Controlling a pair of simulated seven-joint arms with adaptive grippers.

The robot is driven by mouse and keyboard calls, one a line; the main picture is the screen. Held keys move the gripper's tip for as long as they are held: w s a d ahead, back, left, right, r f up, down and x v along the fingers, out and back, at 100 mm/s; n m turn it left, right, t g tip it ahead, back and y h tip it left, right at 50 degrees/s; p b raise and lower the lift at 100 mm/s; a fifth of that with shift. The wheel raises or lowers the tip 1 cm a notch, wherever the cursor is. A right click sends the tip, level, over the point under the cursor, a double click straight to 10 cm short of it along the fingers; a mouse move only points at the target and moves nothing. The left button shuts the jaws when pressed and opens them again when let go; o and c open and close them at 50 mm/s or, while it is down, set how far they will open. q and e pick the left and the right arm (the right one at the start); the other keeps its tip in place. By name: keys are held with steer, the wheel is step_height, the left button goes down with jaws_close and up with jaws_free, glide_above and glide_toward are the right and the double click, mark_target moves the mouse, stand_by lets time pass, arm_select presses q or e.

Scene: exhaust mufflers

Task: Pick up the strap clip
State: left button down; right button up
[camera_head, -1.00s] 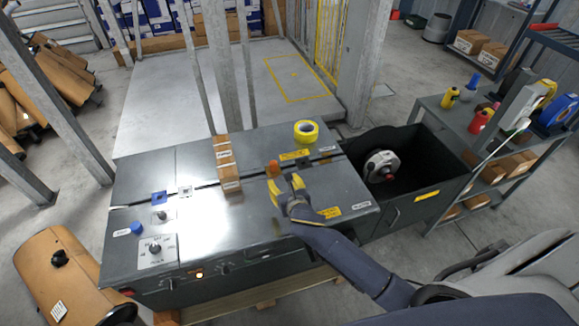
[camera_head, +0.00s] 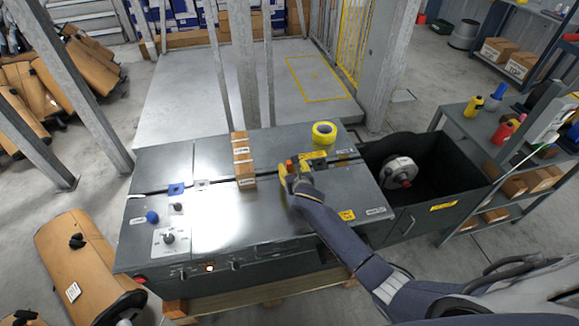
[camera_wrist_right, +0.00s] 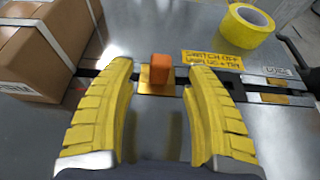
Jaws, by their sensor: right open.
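A small orange block on a brass-coloured plate (camera_wrist_right: 160,68) lies on the grey metal bench top; it also shows in the head view (camera_head: 289,163). It fits the strap clip best, but I cannot tell for sure. My right gripper (camera_head: 297,172) is over the bench with its yellow fingers open and empty. In the right wrist view the open fingers (camera_wrist_right: 161,72) stand left and right of the orange block, apart from it. My left gripper is not in view.
A strapped cardboard box (camera_head: 244,160) stands left of the gripper. A yellow tape roll (camera_head: 323,133) and a yellow warning label (camera_wrist_right: 213,62) lie beyond it to the right. A black bin (camera_head: 440,160) adjoins the bench on the right.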

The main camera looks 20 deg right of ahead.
mark_target(290, 164)
steer(key=shift+x, duration=2.6)
steer(key=shift+c, duration=0.5)
jaws_close()
